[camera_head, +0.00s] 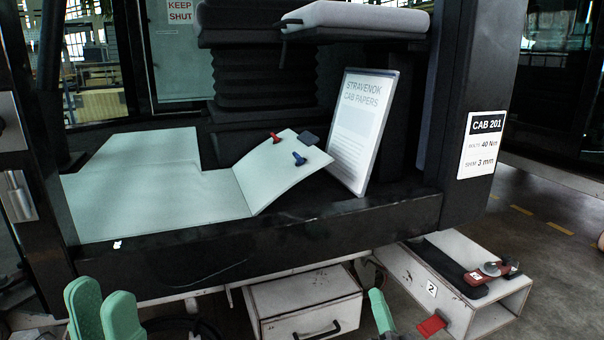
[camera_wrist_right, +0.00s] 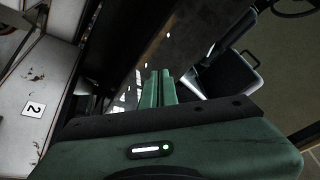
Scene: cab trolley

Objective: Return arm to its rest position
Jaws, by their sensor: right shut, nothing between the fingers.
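My left gripper (camera_head: 102,302) shows at the bottom left of the head view as two pale green fingers pointing up, close together, in front of the cab's sill. Whether they touch is unclear, and I see nothing held. My right gripper (camera_head: 379,310) is at the bottom edge, right of the drawer, with only a green fingertip part in sight. In the right wrist view its two green fingers (camera_wrist_right: 159,88) lie together, shut and empty, with the floor behind them.
The black cab sill (camera_head: 250,240) runs above both grippers. A white drawer (camera_head: 305,305) and a white box marked 2 (camera_head: 487,312) are low in front. A pale folded mat (camera_head: 150,190) and the cab papers (camera_head: 362,130) are inside the cab.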

